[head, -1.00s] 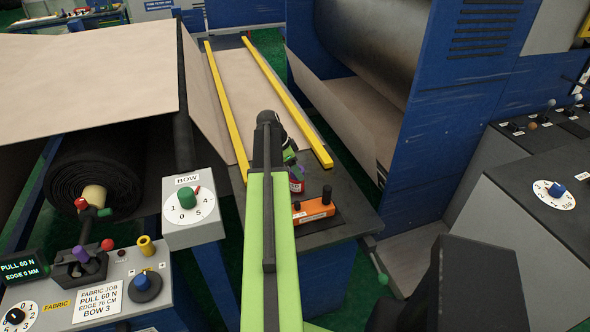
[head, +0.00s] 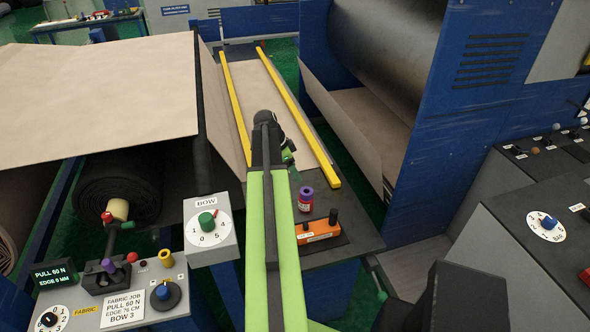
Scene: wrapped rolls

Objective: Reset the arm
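My green and black arm reaches forward from the bottom middle of the head view. Its dark end, where my gripper (head: 288,158) sits, is above the near part of the table with yellow rails. The fingers are small and partly hidden by the arm, so I cannot tell whether they are open or shut. A purple and red bottle-like object (head: 305,199) stands upright on the dark table end, just right of the arm and apart from it. An orange device with black knobs (head: 320,230) lies in front of it.
A grey BOW dial box (head: 208,229) and a control panel with levers (head: 110,290) stand left of the arm. A blue machine frame (head: 450,100) with a large roller rises at the right. Two yellow rails (head: 298,115) edge the table. A dark fabric roll (head: 115,188) lies at the left.

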